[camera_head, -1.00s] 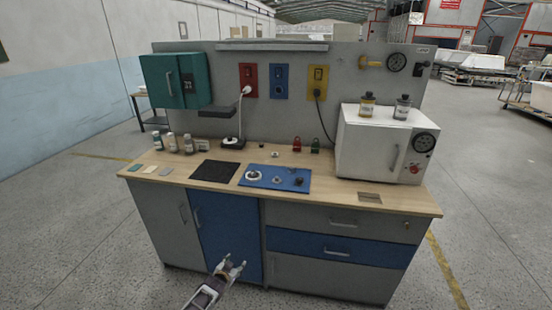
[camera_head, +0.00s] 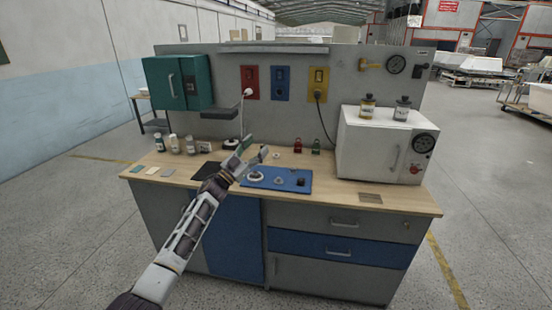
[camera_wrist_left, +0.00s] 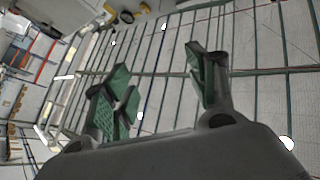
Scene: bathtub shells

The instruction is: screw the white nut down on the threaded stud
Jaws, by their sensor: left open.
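My left gripper (camera_head: 252,149) is open and empty, above the back left part of the blue board on the bench. In the left wrist view its two green-padded fingers (camera_wrist_left: 160,88) stand apart with nothing between them. The blue board (camera_head: 286,187) carries a round white part (camera_head: 256,178), a small pale part (camera_head: 279,181) and a dark part (camera_head: 301,182). A small whitish piece (camera_head: 276,155), perhaps the nut, lies on the wood behind the board. The parts are too small to tell which is the stud. My right gripper is not in view.
A black mat (camera_head: 202,172) lies left of the board, partly behind my left arm. Bottles (camera_head: 175,146) stand at the left and red and green padlock-like items (camera_head: 298,146) at the back. A white box-shaped appliance (camera_head: 375,148) fills the right side.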

